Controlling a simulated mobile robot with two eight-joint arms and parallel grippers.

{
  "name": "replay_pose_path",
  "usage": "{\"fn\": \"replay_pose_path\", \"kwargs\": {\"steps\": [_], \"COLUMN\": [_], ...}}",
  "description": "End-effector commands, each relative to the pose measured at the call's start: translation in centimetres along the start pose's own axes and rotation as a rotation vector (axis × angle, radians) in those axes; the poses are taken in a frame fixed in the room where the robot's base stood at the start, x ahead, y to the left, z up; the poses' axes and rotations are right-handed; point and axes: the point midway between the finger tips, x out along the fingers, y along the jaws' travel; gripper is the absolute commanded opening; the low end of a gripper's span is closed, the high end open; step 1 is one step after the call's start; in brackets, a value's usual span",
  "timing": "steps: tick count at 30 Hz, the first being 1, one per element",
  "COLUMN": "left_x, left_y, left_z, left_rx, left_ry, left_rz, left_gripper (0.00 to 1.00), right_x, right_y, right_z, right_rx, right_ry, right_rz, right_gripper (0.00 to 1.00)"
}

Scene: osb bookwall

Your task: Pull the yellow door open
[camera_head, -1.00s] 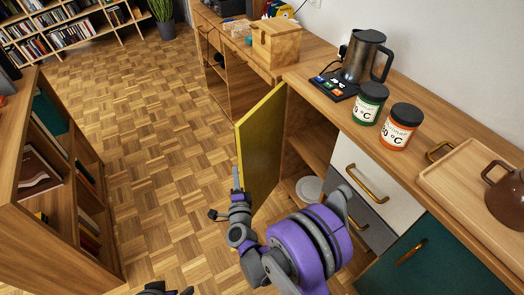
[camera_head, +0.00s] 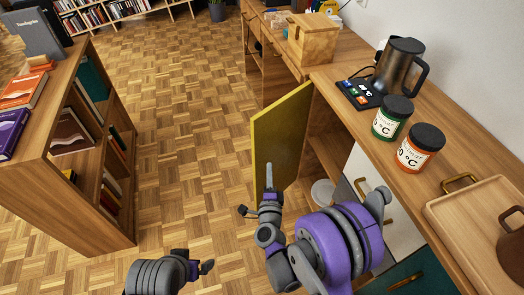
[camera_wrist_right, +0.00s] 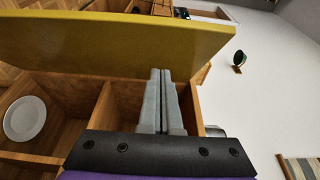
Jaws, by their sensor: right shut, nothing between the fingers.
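The yellow door (camera_head: 281,132) stands swung out from the wooden cabinet, with open shelf space showing behind it. It also spans the upper part of the right wrist view (camera_wrist_right: 120,42). My right gripper (camera_head: 268,168) is upright at the door's lower part in the head view. In the right wrist view its two grey fingers (camera_wrist_right: 160,74) are together and empty, with their tips at the door's edge; I cannot tell whether they touch it. My left gripper (camera_head: 207,267) is low in the head view, away from the door, its jaws unclear.
A white plate (camera_wrist_right: 25,118) lies inside the cabinet. The counter carries a wooden box (camera_head: 314,38), a kettle (camera_head: 399,66), green (camera_head: 391,118) and orange (camera_head: 420,148) jars and a tray (camera_head: 470,222). A bookshelf (camera_head: 75,190) stands left; parquet floor between is clear.

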Motion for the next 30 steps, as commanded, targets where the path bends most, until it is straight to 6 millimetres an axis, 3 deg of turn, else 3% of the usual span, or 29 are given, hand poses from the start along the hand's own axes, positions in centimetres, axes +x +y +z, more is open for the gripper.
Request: {"fn": "replay_pose_path", "kwargs": {"steps": [8,12,18,30], "left_x": [-0.1,0.1,0.2,0.2], "left_y": [0.0,0.0,0.0,0.0], "left_z": [0.0,0.0,0.1,0.1], "left_rx": [0.000,0.000,0.000,0.000], "left_ry": [0.000,0.000,-0.001,-0.001], "left_rz": [0.000,0.000,0.000,0.000], "left_gripper": [1.00,1.00,1.00,1.00], "right_x": [6.1,7.4,8.4,8.5], "right_y": [0.0,0.0,0.0,0.0], "right_z": [-0.1,1.8,2.7,2.9], "right_rx": [-0.001,0.001,-0.001,0.000], "right_ry": [0.002,-0.002,-0.001,0.001], "right_rz": [0.000,0.000,0.000,-0.001], "right_gripper": [0.00,0.00,0.00,0.00]}}
